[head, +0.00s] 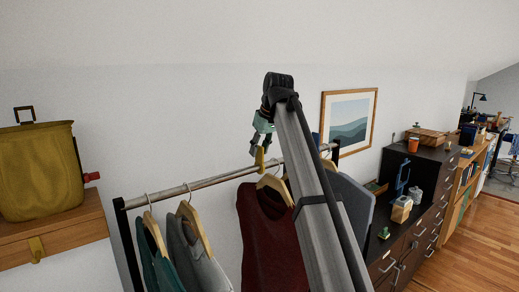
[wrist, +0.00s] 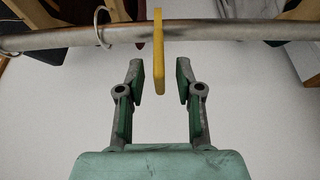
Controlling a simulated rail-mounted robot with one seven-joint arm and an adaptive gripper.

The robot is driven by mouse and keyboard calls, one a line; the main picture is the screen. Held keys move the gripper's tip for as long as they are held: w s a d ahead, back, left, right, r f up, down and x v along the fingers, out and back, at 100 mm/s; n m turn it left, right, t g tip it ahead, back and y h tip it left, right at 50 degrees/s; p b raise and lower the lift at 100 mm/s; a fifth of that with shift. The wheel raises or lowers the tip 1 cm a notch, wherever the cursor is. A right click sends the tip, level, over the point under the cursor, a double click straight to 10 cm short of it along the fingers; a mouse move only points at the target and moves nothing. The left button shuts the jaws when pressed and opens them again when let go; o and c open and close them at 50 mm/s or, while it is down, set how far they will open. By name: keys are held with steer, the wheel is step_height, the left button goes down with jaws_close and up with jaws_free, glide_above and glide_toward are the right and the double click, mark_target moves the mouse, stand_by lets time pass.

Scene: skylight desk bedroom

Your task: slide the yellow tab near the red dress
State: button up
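The yellow tab (head: 260,158) hangs on the metal clothes rail (head: 220,179), just above the hanger of the dark red dress (head: 266,232) in the head view. In the wrist view the yellow tab (wrist: 158,55) stands upright across the rail (wrist: 70,39). My gripper (wrist: 158,75) is open, one finger on each side of the tab's lower end, with a visible gap on both sides. My arm hides part of the dress's right side.
A green garment (head: 150,240) and a grey garment (head: 190,250) hang left of the dress. A blue-grey garment (head: 348,220) hangs right, partly behind my arm. In the wrist view a hanger ring (wrist: 102,28) sits on the rail left of the tab. Bare rail lies between.

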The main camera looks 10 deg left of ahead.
steer(key=v, duration=1.2)
steer(key=shift+s+a+f, duration=0.1)
steer(key=shift+s, duration=0.05)
